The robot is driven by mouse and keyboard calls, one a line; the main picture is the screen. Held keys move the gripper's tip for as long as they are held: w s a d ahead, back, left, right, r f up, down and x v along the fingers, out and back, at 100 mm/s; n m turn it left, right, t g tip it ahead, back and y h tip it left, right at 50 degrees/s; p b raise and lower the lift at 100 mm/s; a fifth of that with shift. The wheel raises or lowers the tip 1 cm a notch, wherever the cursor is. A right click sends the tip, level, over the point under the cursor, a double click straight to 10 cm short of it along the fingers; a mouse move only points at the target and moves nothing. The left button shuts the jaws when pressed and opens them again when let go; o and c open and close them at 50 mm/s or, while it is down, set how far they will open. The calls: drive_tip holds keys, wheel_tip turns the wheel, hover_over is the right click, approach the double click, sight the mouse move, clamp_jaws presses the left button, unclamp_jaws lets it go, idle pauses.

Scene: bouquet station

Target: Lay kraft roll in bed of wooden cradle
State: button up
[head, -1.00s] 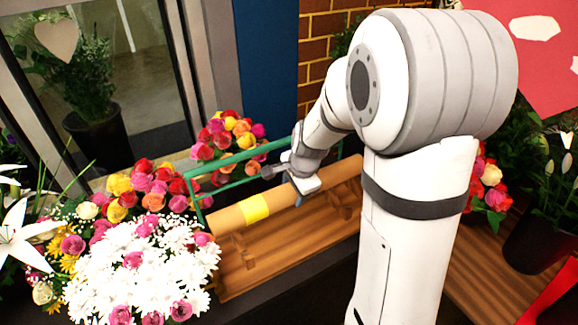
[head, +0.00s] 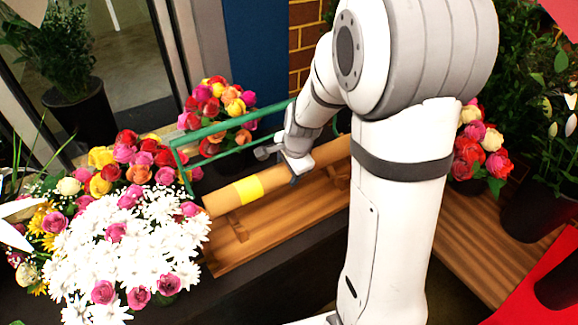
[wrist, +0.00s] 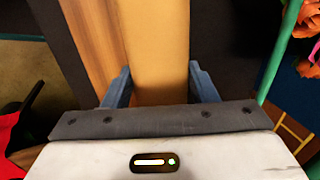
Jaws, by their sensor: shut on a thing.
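The kraft roll (head: 222,198) is a long tan cylinder with a yellow band (head: 248,190). My gripper (head: 292,172) is shut across it near its middle, from above. In the wrist view the roll (wrist: 160,40) runs between the two jaws (wrist: 160,88). The wooden cradle (head: 270,250) shows below and in front of the roll, with raised crosswise blocks on its bed. The roll lies roughly along the cradle's length, over its back side. I cannot tell whether it touches the cradle; its right end is hidden behind my arm.
A green metal frame (head: 215,129) stands just behind the roll. White daisies (head: 105,255) crowd the cradle's left end, and roses (head: 218,105) stand behind. A wooden shelf (head: 480,235) and potted plants are at right. The dark surface in front of the cradle is clear.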

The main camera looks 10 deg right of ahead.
drive_tip(key=shift+f+b, duration=2.3)
drive_tip(key=shift+f, duration=0.75)
drive_tip(key=o, duration=1.6)
drive_tip(key=shift+c, duration=0.2)
drive_tip(key=a+v, duration=0.1)
drive_tip(key=v, duration=0.7)
drive_tip(key=s+r+n, duration=0.3)
drive_tip(key=s+n, duration=0.4)
drive_tip(key=s, duration=0.2)
drive_tip(key=s+r+n+h, duration=0.1)
drive_tip(key=s+r+n, duration=0.2)
drive_tip(key=s+n, duration=0.4)
drive_tip(key=s+d, duration=0.1)
drive_tip(key=s, duration=0.1)
drive_tip(key=shift+s, duration=0.4)
